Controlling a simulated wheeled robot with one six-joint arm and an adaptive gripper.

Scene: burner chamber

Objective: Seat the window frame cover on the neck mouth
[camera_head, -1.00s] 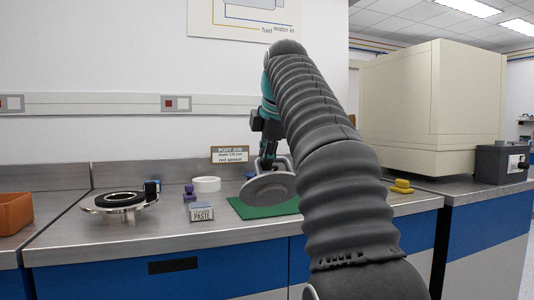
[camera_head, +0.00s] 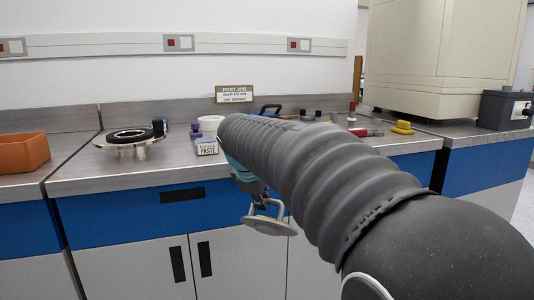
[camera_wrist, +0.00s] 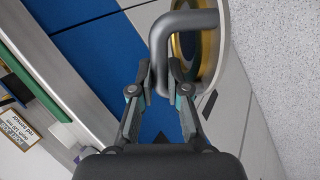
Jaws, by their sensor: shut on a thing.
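My gripper (camera_head: 262,200) is shut on the bar handle of the window frame cover (camera_head: 270,226), a pale round disc. It holds the cover in the air before the blue and grey cabinet fronts, below the counter top. In the wrist view the fingers (camera_wrist: 161,72) close around the grey handle (camera_wrist: 158,40), and the cover (camera_wrist: 221,40) shows behind it with a gold-coloured round centre. I cannot pick out the neck mouth for certain. A metal flange with a black ring (camera_head: 128,137) stands on the left of the counter.
On the steel counter (camera_head: 90,179) are an orange bin (camera_head: 22,153), a paste box (camera_head: 206,147), a white ring (camera_head: 210,123), a red-handled tool (camera_head: 366,132) and a yellow part (camera_head: 402,127). A large beige cabinet (camera_head: 440,60) stands at the right. My arm hides the counter's middle.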

